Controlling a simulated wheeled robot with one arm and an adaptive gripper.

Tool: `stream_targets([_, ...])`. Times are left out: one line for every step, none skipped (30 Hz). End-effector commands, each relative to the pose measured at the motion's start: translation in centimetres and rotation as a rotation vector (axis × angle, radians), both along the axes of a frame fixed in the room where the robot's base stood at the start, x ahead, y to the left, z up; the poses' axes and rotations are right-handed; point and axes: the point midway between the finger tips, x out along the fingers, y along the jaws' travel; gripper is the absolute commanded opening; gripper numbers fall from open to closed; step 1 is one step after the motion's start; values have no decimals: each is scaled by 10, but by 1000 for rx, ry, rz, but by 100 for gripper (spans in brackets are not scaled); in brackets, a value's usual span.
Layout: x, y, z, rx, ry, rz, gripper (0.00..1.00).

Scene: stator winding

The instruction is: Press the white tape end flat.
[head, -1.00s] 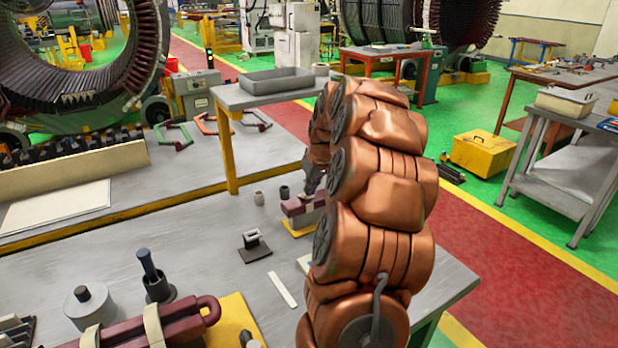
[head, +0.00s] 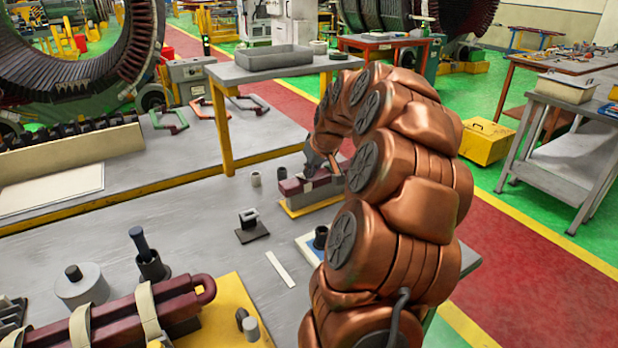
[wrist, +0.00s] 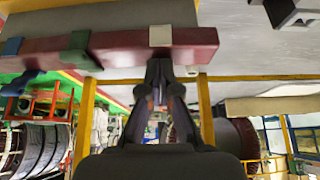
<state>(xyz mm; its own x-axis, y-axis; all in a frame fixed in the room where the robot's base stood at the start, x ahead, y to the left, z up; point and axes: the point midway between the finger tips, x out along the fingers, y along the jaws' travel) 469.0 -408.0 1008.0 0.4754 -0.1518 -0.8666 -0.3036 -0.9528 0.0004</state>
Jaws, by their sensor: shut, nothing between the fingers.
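A dark red bar (head: 293,186) lies on a yellow-edged base on the bench in the head view, partly behind my arm. In the wrist view the bar (wrist: 120,50) crosses the top, with a white tape band (wrist: 160,36) around it. My gripper (wrist: 158,66) is shut and empty, its fingertips at the bar's edge close by the white band. I cannot tell whether they touch it. A small pale piece (wrist: 192,71) shows just beside the fingertips; whether it is the tape end is unclear. In the head view my gripper (head: 322,166) is at the bar.
A green band (wrist: 80,40) sits farther along the bar. Clear bench (head: 200,225) lies to the left.

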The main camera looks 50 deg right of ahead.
Motion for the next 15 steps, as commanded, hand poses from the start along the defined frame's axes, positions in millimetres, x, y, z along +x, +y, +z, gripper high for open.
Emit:
stream_targets([-1, 1, -7, -4, -19, 0, 0])
stream_targets([-1, 1, -8, -7, -29, 0, 0])
stream_targets([-2, 2, -9, -11, -41, 1, 0])
stream_targets([-3, 2, -9, -14, -52, 2, 0])
stream_targets([-3, 3, -10, -17, -63, 2, 0])
stream_targets([-4, 3, -10, -22, -77, 2, 0])
stream_targets([-4, 3, -11, -26, -88, 1, 0])
stream_targets([-5, 2, -11, -29, -99, 0, 0])
stream_targets([-5, 2, -12, -35, -113, 0, 0])
stream_targets([-5, 2, -13, -38, -123, 0, 0])
stream_targets([-6, 2, -13, -41, -134, 0, 0])
stream_targets([-6, 3, -14, -45, -147, 0, 0])
stream_targets([-7, 3, -15, -48, -157, 0, 0])
stream_targets([-7, 3, -15, -51, -167, 0, 0])
stream_targets([-8, 3, -16, -55, -181, 0, 0])
